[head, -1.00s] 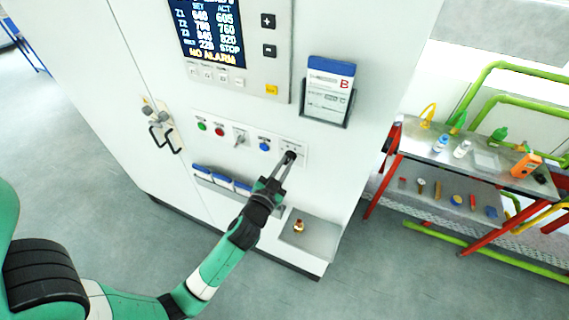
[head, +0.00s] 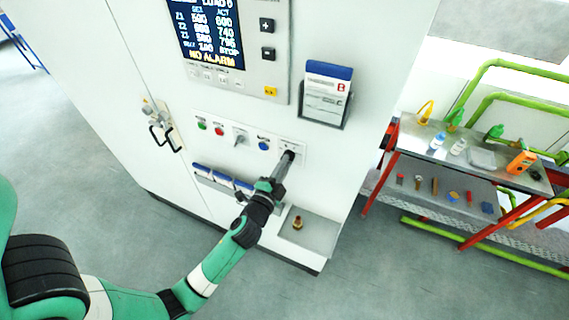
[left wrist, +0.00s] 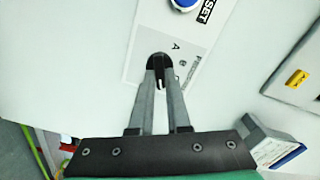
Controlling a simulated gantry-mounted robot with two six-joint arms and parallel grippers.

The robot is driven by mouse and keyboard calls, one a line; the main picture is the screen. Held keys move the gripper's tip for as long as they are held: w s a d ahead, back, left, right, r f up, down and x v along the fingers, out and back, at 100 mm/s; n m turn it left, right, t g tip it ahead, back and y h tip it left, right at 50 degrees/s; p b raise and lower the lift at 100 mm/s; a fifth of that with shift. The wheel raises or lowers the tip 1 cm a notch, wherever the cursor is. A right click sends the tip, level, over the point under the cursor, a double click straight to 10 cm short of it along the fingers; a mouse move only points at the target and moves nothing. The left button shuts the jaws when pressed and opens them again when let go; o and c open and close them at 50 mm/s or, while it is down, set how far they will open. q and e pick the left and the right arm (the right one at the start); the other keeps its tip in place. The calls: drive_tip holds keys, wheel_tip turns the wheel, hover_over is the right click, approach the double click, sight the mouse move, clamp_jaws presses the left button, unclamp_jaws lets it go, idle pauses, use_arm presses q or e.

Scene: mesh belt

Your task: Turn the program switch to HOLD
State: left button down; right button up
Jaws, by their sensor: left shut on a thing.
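The program switch is a black round knob on a white label plate (head: 300,147) at the right end of the cabinet's control row. In the left wrist view the knob (left wrist: 160,58) shows a white pointer line, with "A" and a second small mark printed beside it. I cannot read a HOLD mark. My left gripper (head: 287,160) is shut on the program switch. In the left wrist view its two grey fingers (left wrist: 160,80) sit on either side of the knob's grip, pointing straight at the panel. My right gripper is in neither view.
Left of the switch are a blue button (head: 263,145), a lever switch (head: 240,136), and red and green buttons. A display (head: 205,35) reads "NO ALARM". A card holder (head: 325,95) is above. A small shelf (head: 318,235) below holds a brass-coloured piece (head: 298,222).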

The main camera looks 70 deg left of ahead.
use_arm(q)
drive_tip(key=shift+m, duration=0.3)
drive_tip(key=c, duration=0.9)
unclamp_jaws()
drive_tip(key=shift+d, duration=0.1)
drive_tip(key=b+v, duration=0.3)
drive_tip(key=v, duration=0.8)
drive_tip(key=shift+s+d, duration=0.15)
drive_tip(key=shift+s, duration=0.1)
